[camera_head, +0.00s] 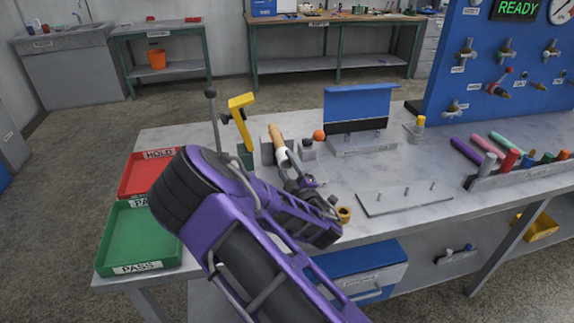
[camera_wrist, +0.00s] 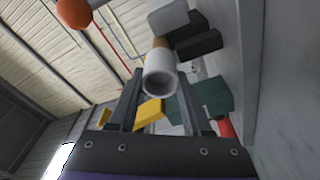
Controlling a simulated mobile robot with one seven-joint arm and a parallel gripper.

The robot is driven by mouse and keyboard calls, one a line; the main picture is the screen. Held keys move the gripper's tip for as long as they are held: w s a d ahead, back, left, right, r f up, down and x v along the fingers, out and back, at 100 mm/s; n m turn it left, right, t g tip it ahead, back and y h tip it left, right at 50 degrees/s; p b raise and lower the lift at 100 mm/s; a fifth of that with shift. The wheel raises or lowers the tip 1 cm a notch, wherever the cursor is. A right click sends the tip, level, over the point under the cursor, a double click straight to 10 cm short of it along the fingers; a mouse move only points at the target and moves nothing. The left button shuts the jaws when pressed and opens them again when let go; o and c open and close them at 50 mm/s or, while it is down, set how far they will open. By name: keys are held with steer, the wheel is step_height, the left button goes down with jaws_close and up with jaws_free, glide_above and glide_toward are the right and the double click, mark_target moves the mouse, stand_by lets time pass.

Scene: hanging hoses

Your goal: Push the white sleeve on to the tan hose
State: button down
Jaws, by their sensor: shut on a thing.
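The tan hose (camera_head: 275,132) stands out at a tilt near the middle of the bench in the head view. The white sleeve (camera_head: 281,154) is in line with it at its lower end. In the wrist view the sleeve (camera_wrist: 160,80) shows its open end toward the camera, with a little tan hose (camera_wrist: 160,43) behind it. My gripper (camera_wrist: 159,88) has one finger on each side of the sleeve and is shut on it. In the head view my gripper (camera_head: 291,166) is partly hidden by my wrist. How far the hose reaches into the sleeve is hidden.
A yellow-handled clamp (camera_head: 241,108) and a lever with an orange ball (camera_head: 319,135) flank the hose. Red (camera_head: 142,184) and green (camera_head: 125,246) trays lie left. A flat plate with pegs (camera_head: 400,200) lies right. A blue panel (camera_head: 357,104) stands behind.

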steer(key=shift+w+a+b, duration=0.15)
steer(key=shift+w+b, duration=0.15)
steer(key=shift+w, duration=0.3)
stand_by(0.7)
steer(key=shift+w+a+r, duration=0.1)
steer(key=shift+w+r, duration=0.05)
steer(key=shift+w, duration=0.05)
stand_by(0.3)
steer(key=shift+c, duration=1.3)
jaws_free()
steer(key=shift+w, duration=0.1)
steer(key=v, duration=1.7)
steer(key=shift+s, duration=0.3)
